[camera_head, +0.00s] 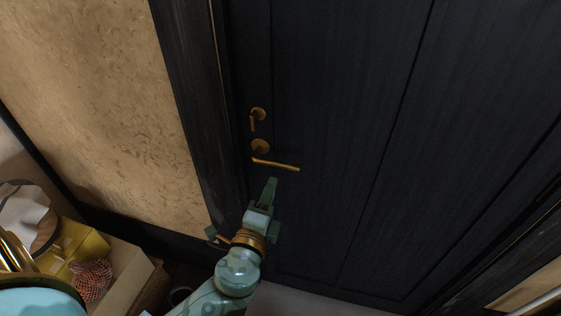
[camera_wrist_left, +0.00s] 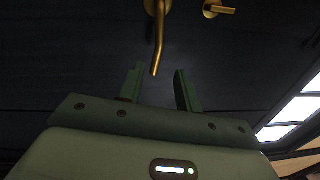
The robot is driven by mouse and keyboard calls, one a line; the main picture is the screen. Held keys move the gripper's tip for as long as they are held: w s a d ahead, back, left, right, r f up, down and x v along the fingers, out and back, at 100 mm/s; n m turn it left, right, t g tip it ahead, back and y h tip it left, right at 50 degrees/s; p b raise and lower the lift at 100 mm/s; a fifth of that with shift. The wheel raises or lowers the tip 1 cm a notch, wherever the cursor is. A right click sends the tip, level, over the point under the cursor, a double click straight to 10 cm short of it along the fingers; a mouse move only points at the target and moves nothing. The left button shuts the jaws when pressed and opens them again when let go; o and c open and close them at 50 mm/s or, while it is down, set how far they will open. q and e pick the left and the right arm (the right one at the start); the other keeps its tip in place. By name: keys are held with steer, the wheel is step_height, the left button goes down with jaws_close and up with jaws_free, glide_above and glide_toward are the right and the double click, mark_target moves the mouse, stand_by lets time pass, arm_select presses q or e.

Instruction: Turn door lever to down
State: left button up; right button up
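The brass door lever (camera_head: 276,164) sticks out from its round plate on the black door (camera_head: 330,110), pointing right and nearly level in the head view. My left gripper (camera_head: 271,184) is just below the lever in the head view, pointing toward the door. In the left wrist view the lever (camera_wrist_left: 159,40) hangs down from the top, and its free end appears between the two fingertips of my left gripper (camera_wrist_left: 159,72). The fingers are open with a gap, not closed on the lever; I cannot tell whether either touches it. My right gripper is not seen.
A smaller brass thumb-turn (camera_head: 258,115) sits above the lever. The dark door frame (camera_head: 190,90) and a tan clay wall (camera_head: 95,90) are to the left. At lower left stand a yellow box (camera_head: 88,246) and a red netted item (camera_head: 93,279).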

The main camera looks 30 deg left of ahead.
mark_target(281, 164)
arm_select(q)
steer(key=x, duration=0.9)
steer(key=shift+w+f, duration=0.1)
steer(key=shift+w, duration=0.2)
jaws_close()
